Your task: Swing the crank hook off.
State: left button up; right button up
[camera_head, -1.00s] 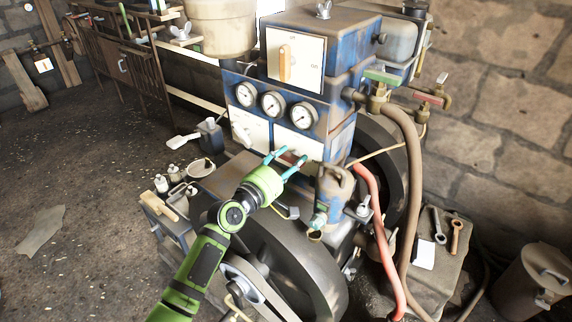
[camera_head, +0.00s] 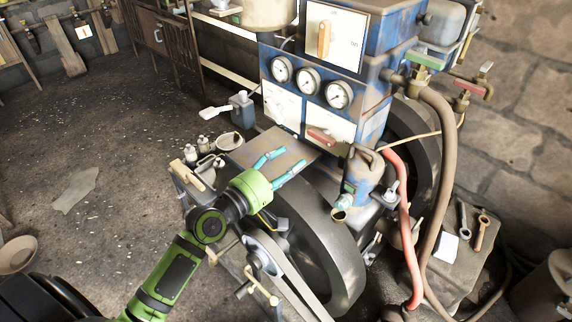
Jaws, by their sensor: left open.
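My left gripper (camera_head: 287,160) is green with two teal fingers. The fingers are spread apart with nothing between them. It is over the flat metal top (camera_head: 268,143) in front of the blue engine cabinet, left of the red lever (camera_head: 321,135). The dark flywheel (camera_head: 335,250) is below and to the right of it. A crank-like part with a pale wooden handle (camera_head: 262,287) shows low by the belt (camera_head: 283,272), below the gripper. I cannot tell for sure which part is the crank hook. My right gripper is not in view.
A blue-grey oil can (camera_head: 362,178) stands right of the gripper. A red hose (camera_head: 405,230) and a brown hose (camera_head: 440,170) run down at the right. A blue bottle (camera_head: 243,110) and small jars (camera_head: 204,144) are at the left. The floor at left is mostly open.

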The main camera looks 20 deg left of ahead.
aim_at(273, 299)
jog(key=u, duration=1.1)
